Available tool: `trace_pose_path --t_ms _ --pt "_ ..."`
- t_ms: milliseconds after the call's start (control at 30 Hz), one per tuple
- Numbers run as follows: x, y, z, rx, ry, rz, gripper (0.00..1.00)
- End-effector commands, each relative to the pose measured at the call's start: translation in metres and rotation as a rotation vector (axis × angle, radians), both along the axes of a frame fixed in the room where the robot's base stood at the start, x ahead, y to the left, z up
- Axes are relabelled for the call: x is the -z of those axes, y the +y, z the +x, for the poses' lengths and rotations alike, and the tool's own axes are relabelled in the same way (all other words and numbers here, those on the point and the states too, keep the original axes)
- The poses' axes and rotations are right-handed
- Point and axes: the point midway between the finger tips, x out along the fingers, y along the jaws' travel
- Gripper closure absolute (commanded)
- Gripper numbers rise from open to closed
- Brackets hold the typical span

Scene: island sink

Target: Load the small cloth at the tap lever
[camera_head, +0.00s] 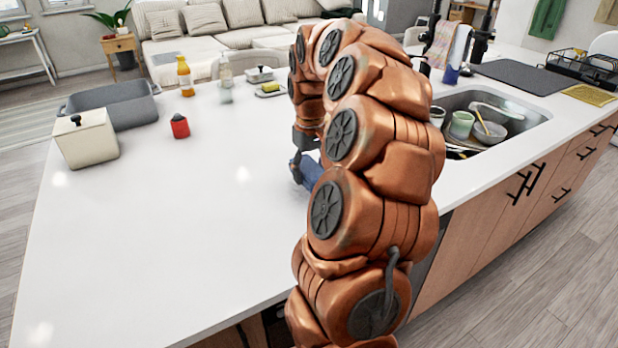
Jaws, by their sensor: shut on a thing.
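My gripper (297,160) is low over the white counter, left of my copper arm. It is shut on a small blue cloth-like thing (311,172), partly hidden by the arm. I cannot tell whether the blue thing touches the counter. At the back right, behind the sink (530,110), black upright fittings (483,42) stand at the tap area. A pale patterned cloth (447,46) hangs there, with something blue below it. The tap lever is too small to tell apart.
The sink holds cups (461,125) and a bowl (486,135). A grey bin (120,104), white lidded box (86,138), red jar (180,126), orange bottle (185,76) and clear bottle (226,80) stand farther left. The front-left counter (150,240) is clear.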

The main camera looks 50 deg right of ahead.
Motion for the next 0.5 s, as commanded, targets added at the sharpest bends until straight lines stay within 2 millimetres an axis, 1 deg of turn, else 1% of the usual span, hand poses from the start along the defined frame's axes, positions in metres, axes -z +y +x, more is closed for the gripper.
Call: trace_pose_path --t_ms 100,233,500 --pt "0.000 -0.001 0.005 0.000 -0.001 -0.001 0.82" --pt "0.005 -0.001 0.005 0.000 0.001 0.000 0.82" --pt "0.033 -0.001 0.004 0.000 0.003 0.002 0.82"
